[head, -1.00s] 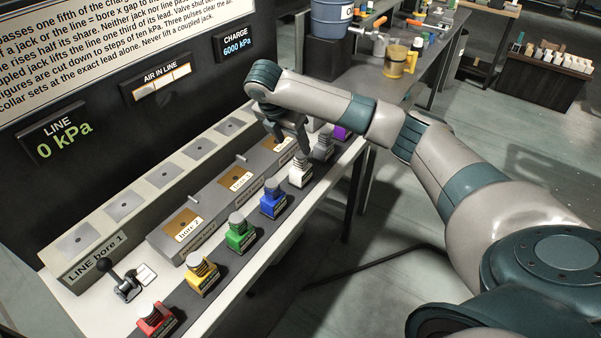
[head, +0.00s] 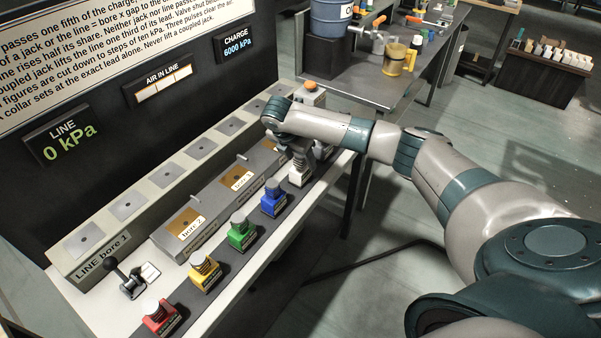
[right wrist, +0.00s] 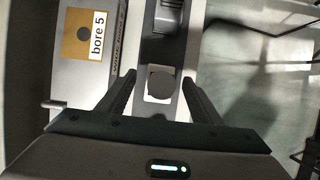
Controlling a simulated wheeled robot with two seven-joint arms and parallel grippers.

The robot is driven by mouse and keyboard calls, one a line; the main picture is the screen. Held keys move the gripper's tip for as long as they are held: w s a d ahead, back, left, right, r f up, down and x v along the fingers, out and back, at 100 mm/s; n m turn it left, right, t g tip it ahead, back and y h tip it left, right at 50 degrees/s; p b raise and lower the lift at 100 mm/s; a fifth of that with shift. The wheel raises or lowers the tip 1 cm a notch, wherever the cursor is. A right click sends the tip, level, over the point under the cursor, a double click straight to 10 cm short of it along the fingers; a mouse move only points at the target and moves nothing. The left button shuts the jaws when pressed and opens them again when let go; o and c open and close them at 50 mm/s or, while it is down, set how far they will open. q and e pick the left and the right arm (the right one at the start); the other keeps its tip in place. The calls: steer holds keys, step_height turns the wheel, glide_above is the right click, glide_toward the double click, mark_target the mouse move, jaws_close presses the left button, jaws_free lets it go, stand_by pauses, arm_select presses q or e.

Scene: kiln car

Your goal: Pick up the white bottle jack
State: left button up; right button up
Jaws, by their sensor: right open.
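The white bottle jack (head: 299,176) stands upright on the dark strip along the bench's front edge, to the right of the blue jack (head: 273,201). My right gripper (head: 300,158) points down at it and covers its upper part in the head view. In the right wrist view, a white jack body with a round grey cap (right wrist: 160,84) lies between the two spread fingers of my right gripper (right wrist: 160,90). A gap shows on each side of the cap, so the jaws are open around it. My left gripper is out of view.
Green (head: 240,234), yellow (head: 204,270) and red (head: 160,315) jacks stand in the same row. A grey jack (right wrist: 168,14) stands close beyond the white one. The bore blocks (head: 185,224) run behind the row. Open floor lies right of the bench.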

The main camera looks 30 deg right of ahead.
mark_target(303, 166)
steer(key=shift+f, duration=0.2)
steer(key=p+x, duration=0.2)
steer(key=x, duration=0.1)
steer(key=shift+d+f, duration=0.15)
steer(key=shift+f, duration=0.25)
steer(key=shift+w+d+f, duration=0.1)
steer(key=shift+d+f, duration=0.05)
steer(key=shift+f, duration=0.3)
jaws_close()
steer(key=shift+r, duration=0.1)
